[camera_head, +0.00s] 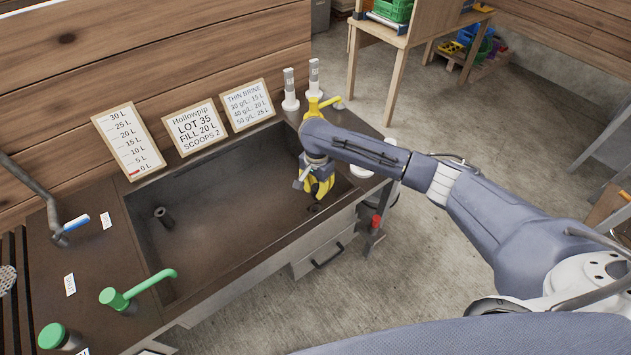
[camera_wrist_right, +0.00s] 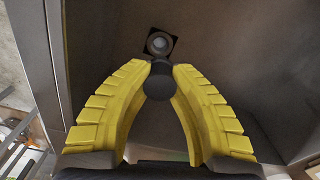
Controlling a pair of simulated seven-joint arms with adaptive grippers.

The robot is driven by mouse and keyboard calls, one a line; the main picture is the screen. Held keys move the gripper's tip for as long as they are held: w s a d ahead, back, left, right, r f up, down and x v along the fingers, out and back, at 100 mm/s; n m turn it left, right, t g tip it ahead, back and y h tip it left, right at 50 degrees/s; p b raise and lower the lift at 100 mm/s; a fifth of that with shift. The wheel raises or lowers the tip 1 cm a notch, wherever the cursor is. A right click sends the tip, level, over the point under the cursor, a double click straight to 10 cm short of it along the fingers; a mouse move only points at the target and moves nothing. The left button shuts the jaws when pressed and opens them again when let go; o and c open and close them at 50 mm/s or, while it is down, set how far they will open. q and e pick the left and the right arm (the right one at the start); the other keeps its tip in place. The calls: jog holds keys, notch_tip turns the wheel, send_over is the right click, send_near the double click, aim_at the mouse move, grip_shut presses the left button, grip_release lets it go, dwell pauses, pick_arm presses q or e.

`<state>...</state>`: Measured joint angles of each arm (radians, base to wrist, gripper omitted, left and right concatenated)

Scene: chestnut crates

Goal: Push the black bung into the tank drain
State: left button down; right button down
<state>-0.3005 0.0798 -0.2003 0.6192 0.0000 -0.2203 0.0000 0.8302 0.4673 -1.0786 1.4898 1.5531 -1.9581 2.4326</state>
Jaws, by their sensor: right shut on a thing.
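The tank (camera_head: 215,205) is a dark rectangular basin sunk in the brown counter. My right gripper (camera_head: 319,190), with yellow fingers, reaches down into its right end. In the right wrist view the gripper (camera_wrist_right: 158,72) is shut on the black bung (camera_wrist_right: 158,86), held between the fingertips. The drain (camera_wrist_right: 160,43), a grey ring on a dark square, lies just beyond the fingertips in that view. In the head view a dark round spot (camera_head: 313,208) near the gripper appears to be the drain. My left gripper is out of view.
A short dark pipe (camera_head: 163,216) stands at the tank's left end. A green spout (camera_head: 137,289) and a green-capped post (camera_head: 56,336) stand at front left. Signs (camera_head: 190,124) lean along the back edge. A yellow tap (camera_head: 319,105) stands behind the gripper.

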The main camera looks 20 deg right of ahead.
aim_at(317, 187)
jog(key=shift+f, duration=0.1)
dwell(0.3)
jog(key=shift+f, duration=2.75)
jog(key=shift+f, duration=1.65)
jog(key=c, duration=1.2)
grip_release()
notch_tip(317, 187, up, 11)
jog(key=shift+r, duration=0.55)
